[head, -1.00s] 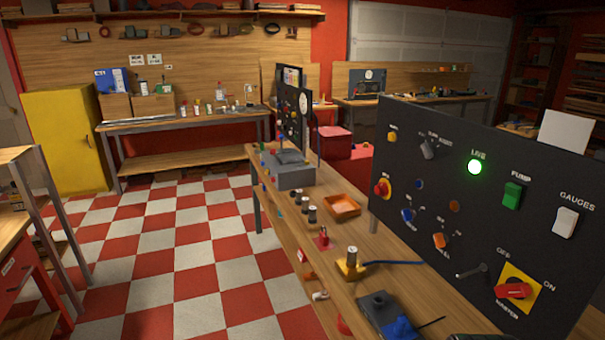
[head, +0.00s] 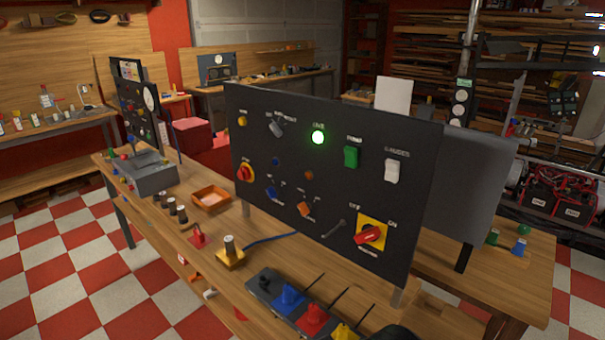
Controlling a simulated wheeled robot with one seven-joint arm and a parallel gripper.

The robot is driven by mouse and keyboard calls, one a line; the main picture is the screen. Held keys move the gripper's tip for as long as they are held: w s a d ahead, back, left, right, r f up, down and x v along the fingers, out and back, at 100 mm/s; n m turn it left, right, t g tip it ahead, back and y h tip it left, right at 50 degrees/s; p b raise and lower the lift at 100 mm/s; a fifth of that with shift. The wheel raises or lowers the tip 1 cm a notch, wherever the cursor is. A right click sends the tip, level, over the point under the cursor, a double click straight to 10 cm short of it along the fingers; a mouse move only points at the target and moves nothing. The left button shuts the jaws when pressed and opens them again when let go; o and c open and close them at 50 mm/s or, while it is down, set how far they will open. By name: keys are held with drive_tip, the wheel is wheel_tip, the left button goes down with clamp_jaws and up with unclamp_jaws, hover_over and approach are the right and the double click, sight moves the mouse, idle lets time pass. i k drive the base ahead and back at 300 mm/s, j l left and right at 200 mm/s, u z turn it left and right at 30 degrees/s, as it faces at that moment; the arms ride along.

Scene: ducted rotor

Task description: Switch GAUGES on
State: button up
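The GAUGES switch (head: 392,171) is a white rocker at the upper right of the black control panel (head: 290,230), under its label. I cannot tell from this view which way the rocker is tipped. To its left are the green PUMP rocker (head: 351,157) and the lit green LIVE lamp (head: 318,137). Below it is the red MASTER rotary switch (head: 370,234) on a yellow plate, with OFF and ON marked around it. My gripper does not show in the head view.
The panel stands on a wooden bench (head: 275,262). In front of it are a box with blue, red and yellow parts (head: 313,316), a yellow block (head: 230,254) and an orange tray (head: 211,199). A grey panel (head: 460,190) stands behind. Checkered floor (head: 110,290) is clear at left.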

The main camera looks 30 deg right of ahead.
sight(392, 166)
drive_tip(key=z, duration=1.3)
